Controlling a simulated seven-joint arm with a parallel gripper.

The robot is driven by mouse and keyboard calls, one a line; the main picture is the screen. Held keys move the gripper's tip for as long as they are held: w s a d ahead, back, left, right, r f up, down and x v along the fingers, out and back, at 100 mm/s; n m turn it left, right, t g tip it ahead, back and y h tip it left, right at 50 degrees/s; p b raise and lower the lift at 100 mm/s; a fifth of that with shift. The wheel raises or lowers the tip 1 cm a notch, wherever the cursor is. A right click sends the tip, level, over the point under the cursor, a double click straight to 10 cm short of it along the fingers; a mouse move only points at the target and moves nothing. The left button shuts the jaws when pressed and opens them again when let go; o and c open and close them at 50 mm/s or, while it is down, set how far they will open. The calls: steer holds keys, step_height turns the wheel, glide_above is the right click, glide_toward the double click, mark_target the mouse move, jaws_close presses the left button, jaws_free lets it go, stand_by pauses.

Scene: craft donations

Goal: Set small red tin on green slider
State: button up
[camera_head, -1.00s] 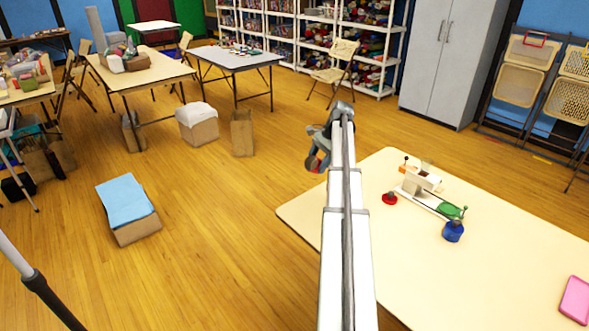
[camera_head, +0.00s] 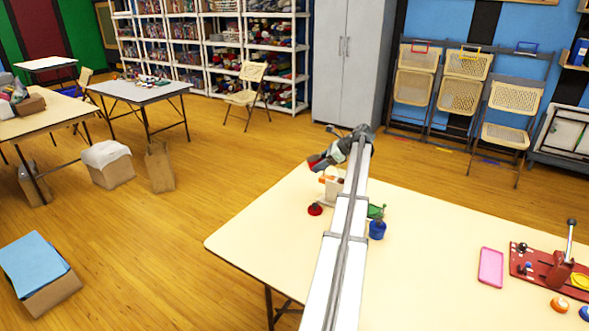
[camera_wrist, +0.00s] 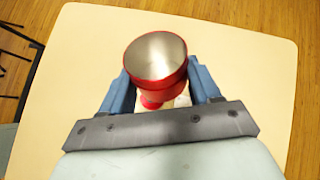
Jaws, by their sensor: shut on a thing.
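My gripper (camera_wrist: 160,80) is shut on a small red tin (camera_wrist: 154,58), its blue fingers on either side. The tin's open top shows a bare silvery inside in the wrist view. In the head view the gripper (camera_head: 319,161) and tin are high, near the far left part of the cream table (camera_head: 440,240). The green slider (camera_head: 375,211) is on the table, right of my arm and behind a blue container (camera_head: 377,230). My arm hides part of the white device beside the slider. The slider cannot be made out in the wrist view.
A white device with an orange top (camera_head: 331,189) stands below the gripper. A round red piece (camera_head: 315,209) lies left of it. A pink tray (camera_head: 491,267) and a red board with a lever (camera_head: 545,268) are at right. The table's middle is clear.

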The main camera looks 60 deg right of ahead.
steer(key=s+d+m+t+h, duration=0.1)
steer(key=s+d+m+h, duration=0.15)
steer(key=s+d, duration=0.45)
steer(key=s+d+m+t+h, duration=0.2)
steer(key=s+d+m, duration=0.15)
steer(key=s, duration=0.55)
steer(key=t, duration=0.1)
glide_above(374, 212)
step_height(374, 212, down, 11)
steer(key=shift+d+r, duration=0.1)
steer(key=shift+r, duration=0.1)
steer(key=shift+f, duration=2.8)
steer(key=shift+f, duration=0.25)
stand_by(0.8)
steer(key=shift+r, duration=0.85)
stand_by(0.6)
